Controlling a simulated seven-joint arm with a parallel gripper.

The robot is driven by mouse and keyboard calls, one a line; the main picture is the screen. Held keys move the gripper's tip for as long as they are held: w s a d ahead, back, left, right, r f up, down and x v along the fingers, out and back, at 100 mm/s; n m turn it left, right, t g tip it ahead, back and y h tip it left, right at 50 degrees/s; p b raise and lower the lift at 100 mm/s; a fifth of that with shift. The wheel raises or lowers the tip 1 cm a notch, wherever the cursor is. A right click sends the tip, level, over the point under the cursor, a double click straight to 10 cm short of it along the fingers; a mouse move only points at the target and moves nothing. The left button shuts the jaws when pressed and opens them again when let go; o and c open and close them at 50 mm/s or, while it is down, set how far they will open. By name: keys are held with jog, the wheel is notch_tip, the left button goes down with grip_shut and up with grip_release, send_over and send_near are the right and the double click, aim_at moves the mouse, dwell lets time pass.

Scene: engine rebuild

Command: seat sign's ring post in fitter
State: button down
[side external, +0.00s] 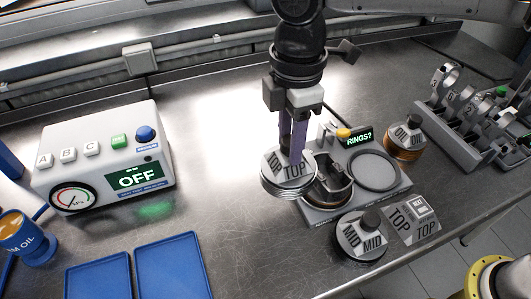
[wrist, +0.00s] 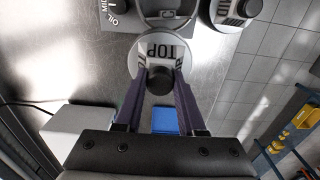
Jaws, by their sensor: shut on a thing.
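My gripper (side external: 291,155) is shut on the dark knob of the TOP ring post (side external: 283,183), a round silver piece with a grey TOP label. In the wrist view the knob (wrist: 160,79) sits between my purple fingers. The post looks upright and overlaps the left part of the fitter (side external: 395,187) in the side view; its exact height above it is unclear. The fitter is a grey block with a round seat (side external: 338,188), partly hidden by the post, and a dark ring (side external: 374,170). The sign (side external: 420,209) at the front right carries a TOP label and a small "next ring" plate.
The MID post (side external: 361,238) stands close in front of the fitter, the OIL post (side external: 404,138) behind right. A RINGS? display (side external: 359,138) with a yellow button (side external: 344,133) is at the fitter's back. A control box (side external: 105,155) reads OFF. Blue trays (side external: 172,267) lie front left.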

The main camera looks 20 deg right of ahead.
jog(key=s+d+r, duration=0.6)
jog(key=d+r, duration=0.1)
jog(key=r, duration=0.2)
jog(key=w+d+m, duration=0.3)
jog(key=d, duration=0.4)
jog(key=w+d+m, duration=0.3)
jog(key=d, duration=0.4)
notch_tip(320, 180, down, 14)
jog(key=shift+s+d, duration=0.15)
jog(key=shift+s, duration=0.05)
jog(key=shift+f, duration=0.9)
dwell(2.2)
jog(key=shift+c, duration=0.6)
grip_release()
jog(key=shift+o, duration=0.5)
